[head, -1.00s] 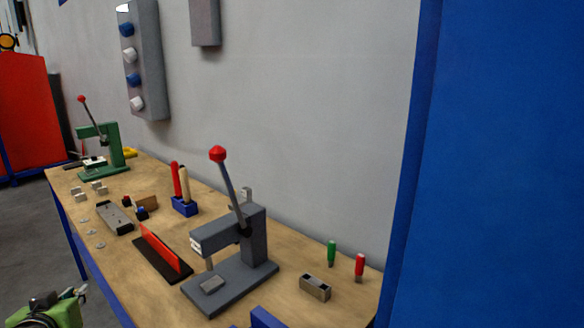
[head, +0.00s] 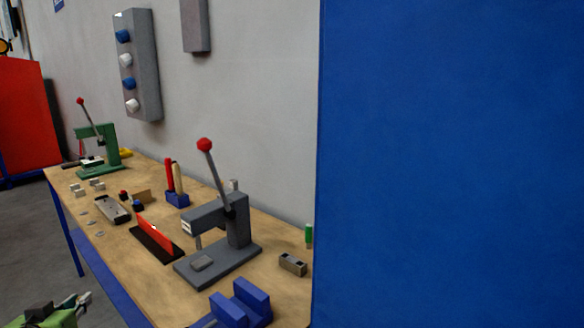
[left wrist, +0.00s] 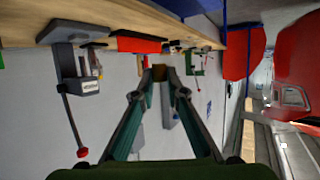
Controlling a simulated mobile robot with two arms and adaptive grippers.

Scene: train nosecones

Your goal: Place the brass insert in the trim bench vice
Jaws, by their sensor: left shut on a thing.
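My left gripper (head: 84,298) is at the lower left corner of the head view, in front of the bench and apart from it. In the left wrist view its two fingers (left wrist: 160,73) converge on a small brownish piece (left wrist: 158,74), which I take for the brass insert; the fingertips partly hide it. A blue vice (head: 242,302) with two upright jaws stands at the near end of the bench in the head view, its lower part cut off by the frame. The gap between its jaws looks empty. My right gripper is not in view.
On the wooden bench (head: 120,262) stand a grey lever press (head: 236,235), a black tray with a red strip (head: 155,242), a grey block (head: 292,264) and a green press (head: 98,150). A large blue panel (head: 450,160) fills the right side.

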